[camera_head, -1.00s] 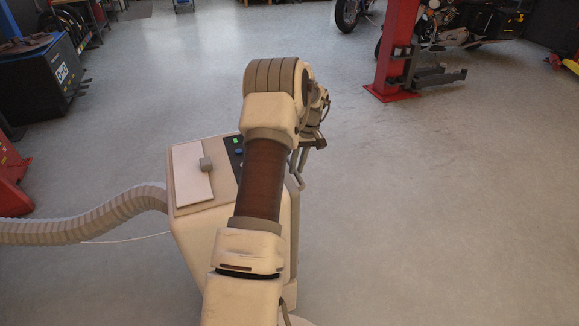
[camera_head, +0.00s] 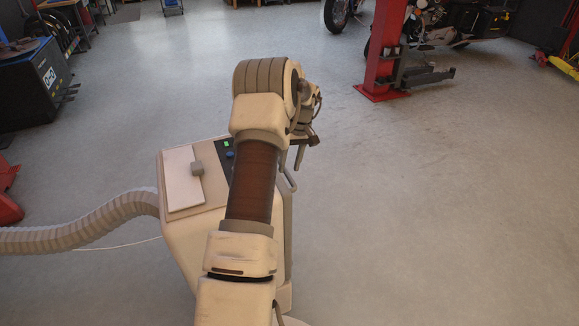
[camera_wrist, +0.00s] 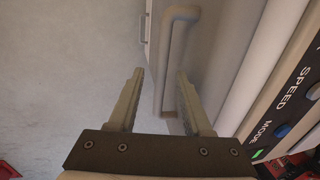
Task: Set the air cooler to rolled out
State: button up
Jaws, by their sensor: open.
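The air cooler (camera_head: 185,243) is a beige box with a panel on its sloping top, left of and partly behind my arm in the head view. A grey handle bar (camera_wrist: 166,55) stands out from its side in the wrist view. The cooler's dark control strip (camera_wrist: 285,110), lettered SPEED and MODE, shows at the right. My gripper (camera_wrist: 160,74) is open, its two fingers apart on either side of the handle bar in the picture. I cannot tell whether either finger touches it. In the head view my gripper is mostly hidden by my arm.
A ribbed hose (camera_head: 85,228) and a thin pale cord (camera_head: 118,244) run left from the cooler. A red lift post (camera_head: 385,45) stands at the back right near a motorcycle. A dark box (camera_head: 30,85) is at the left. The floor to the right is clear.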

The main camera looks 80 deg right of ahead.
notch_tip(320, 180, up, 16)
jog(key=s+d+p, duration=0.1)
jog(key=s+p, duration=0.1)
jog(key=p, duration=0.1)
jog(key=shift+s+d+p, duration=0.3)
jog(key=shift+d+p, duration=0.05)
jog(key=shift+d, duration=0.05)
jog(key=shift+f, duration=0.1)
